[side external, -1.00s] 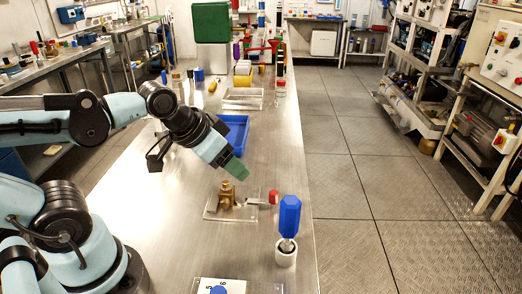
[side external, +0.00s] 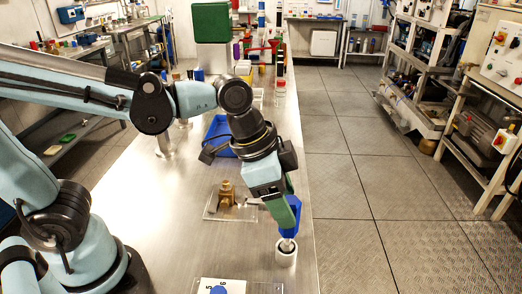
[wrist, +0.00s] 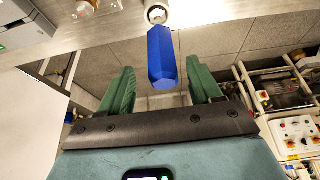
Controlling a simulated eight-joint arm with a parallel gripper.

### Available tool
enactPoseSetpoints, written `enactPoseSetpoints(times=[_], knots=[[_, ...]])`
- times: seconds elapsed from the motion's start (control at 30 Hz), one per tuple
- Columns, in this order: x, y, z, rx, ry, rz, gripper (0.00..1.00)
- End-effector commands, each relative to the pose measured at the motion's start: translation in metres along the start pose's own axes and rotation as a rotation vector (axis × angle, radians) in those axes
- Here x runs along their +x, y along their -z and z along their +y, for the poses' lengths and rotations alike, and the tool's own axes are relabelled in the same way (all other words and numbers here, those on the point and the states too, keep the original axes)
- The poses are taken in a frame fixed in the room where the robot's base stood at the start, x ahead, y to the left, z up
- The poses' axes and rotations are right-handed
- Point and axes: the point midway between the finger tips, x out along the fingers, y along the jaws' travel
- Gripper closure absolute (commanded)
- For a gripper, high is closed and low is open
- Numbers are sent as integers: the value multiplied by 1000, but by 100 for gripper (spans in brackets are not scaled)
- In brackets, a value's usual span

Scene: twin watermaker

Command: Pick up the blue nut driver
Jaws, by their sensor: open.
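The blue nut driver (side external: 289,222) stands upright in a white round holder (side external: 286,253) near the right edge of the steel bench. Its blue hexagonal handle is partly hidden behind my gripper in the side view. In the wrist view the handle of the blue nut driver (wrist: 162,58) lies between the two green fingers, with a visible gap to each, and the white holder (wrist: 157,14) is beyond it. My gripper (wrist: 160,85) is open, and its green fingers (side external: 290,208) point down at the handle.
A brass valve (side external: 227,194) on a clear plate stands to the left of the holder. A blue tray (side external: 216,136) lies farther back. A card with numbers (side external: 222,286) lies at the near edge. The bench's right edge is close to the holder.

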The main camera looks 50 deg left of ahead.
Motion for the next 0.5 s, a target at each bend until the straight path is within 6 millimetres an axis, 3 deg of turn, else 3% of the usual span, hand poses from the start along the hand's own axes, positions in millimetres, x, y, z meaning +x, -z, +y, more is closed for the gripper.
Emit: enactPoseSetpoints(times=[0.27,0.5], knots=[[12,0,-1,0,1,0,36],[39,-2,-4,0,1,0,36]])
